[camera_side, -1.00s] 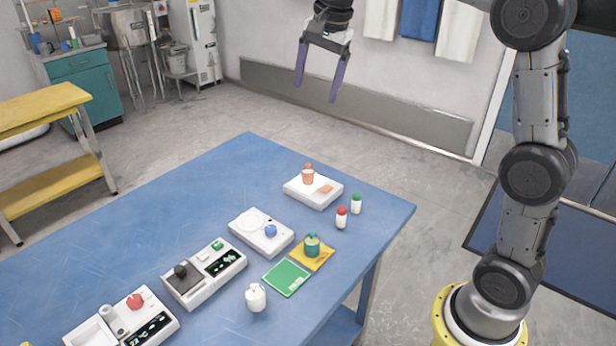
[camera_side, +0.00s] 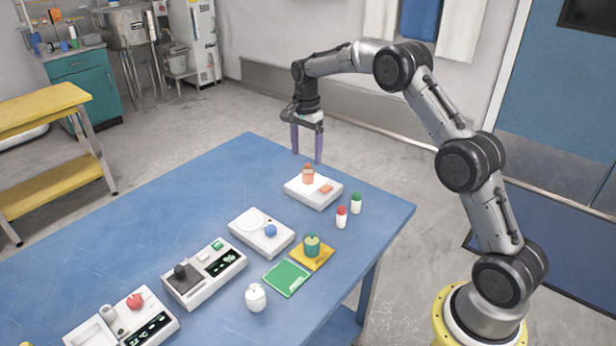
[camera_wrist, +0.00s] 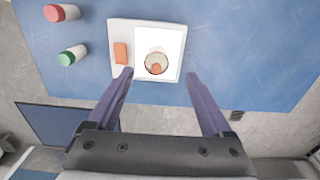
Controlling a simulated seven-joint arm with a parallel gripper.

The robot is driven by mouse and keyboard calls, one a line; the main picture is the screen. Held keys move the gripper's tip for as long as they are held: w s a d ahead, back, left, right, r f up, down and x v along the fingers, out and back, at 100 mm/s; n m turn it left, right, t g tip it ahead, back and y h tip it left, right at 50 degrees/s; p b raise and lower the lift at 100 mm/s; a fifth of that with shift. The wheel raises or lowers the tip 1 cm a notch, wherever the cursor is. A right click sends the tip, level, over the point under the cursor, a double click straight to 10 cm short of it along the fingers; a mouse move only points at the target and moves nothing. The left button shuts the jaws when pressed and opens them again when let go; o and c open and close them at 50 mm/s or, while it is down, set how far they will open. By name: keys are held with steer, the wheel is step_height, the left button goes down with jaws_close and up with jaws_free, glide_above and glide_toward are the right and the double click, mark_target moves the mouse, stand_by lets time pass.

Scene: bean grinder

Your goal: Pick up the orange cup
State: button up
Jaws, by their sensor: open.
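The orange cup (camera_side: 308,174) stands upright on a white device (camera_side: 328,198) near the far right part of the table. In the wrist view the cup (camera_wrist: 156,63) appears from above, on a bright white square of the device (camera_wrist: 119,86). My gripper (camera_side: 307,160) is open and empty, with its two purple fingers pointing down. It is above the cup, apart from it. In the wrist view the gripper (camera_wrist: 158,76) has the cup between the lines of its fingers, a little beyond the tips.
Beside the device stand a red-capped bottle (camera_side: 341,217) and a green-capped bottle (camera_side: 356,203). A yellow mat (camera_side: 325,260) with a green jar, a green mat (camera_side: 286,278), a white jar (camera_side: 256,298) and several white devices lie nearer. The far left of the blue table (camera_side: 205,185) is clear.

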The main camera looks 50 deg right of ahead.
mark_target(308, 166)
steer(key=shift+s+f, duration=0.15)
steer(key=shift+f, duration=1.7)
steer(key=shift+s+f, duration=0.15)
steer(key=shift+f, duration=1.7)
jaws_close()
